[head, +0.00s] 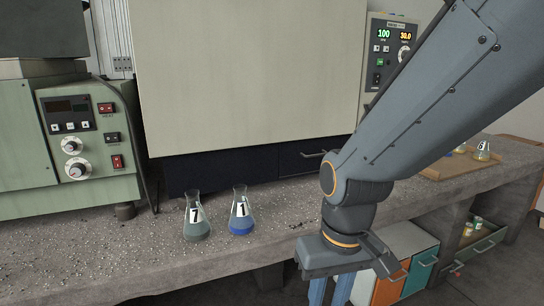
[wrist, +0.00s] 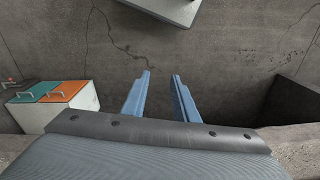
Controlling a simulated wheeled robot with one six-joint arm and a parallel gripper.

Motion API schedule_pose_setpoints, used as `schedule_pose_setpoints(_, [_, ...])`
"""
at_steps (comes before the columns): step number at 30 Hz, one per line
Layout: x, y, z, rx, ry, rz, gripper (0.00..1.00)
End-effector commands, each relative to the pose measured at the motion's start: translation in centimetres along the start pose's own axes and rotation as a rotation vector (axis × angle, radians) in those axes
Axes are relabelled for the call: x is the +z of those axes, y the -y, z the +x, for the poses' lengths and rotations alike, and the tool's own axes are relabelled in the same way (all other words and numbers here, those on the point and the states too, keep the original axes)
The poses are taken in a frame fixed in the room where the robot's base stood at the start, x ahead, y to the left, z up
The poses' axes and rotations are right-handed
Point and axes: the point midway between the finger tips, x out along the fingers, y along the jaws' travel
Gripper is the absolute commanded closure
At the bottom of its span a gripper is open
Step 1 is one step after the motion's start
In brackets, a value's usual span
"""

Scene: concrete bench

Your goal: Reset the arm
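My arm reaches down from the upper right in the head view. My gripper (head: 330,298) hangs in front of the bench's front edge, pointing down, with its fingertips cut off by the frame. In the wrist view my gripper (wrist: 161,77) shows two blue fingers apart with nothing between them. It is open and empty.
Flask 7 (head: 196,224) and flask 1 (head: 240,216), with blue contents, stand on the concrete bench (head: 110,262), left of my gripper. A tray (head: 440,168) with flasks is at right. Cabinets with orange (head: 390,287) and teal (head: 420,270) fronts stand below.

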Motion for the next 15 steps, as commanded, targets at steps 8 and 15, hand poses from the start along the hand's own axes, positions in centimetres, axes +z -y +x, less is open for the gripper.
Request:
schedule_pose_setpoints(8, [1.5,-3.5,-6.1,0.023,0.013,0.104,0.73])
schedule_pose_setpoints(15, [3.0,-6.3,-10.2,0.039,0.024,0.184,0.73])
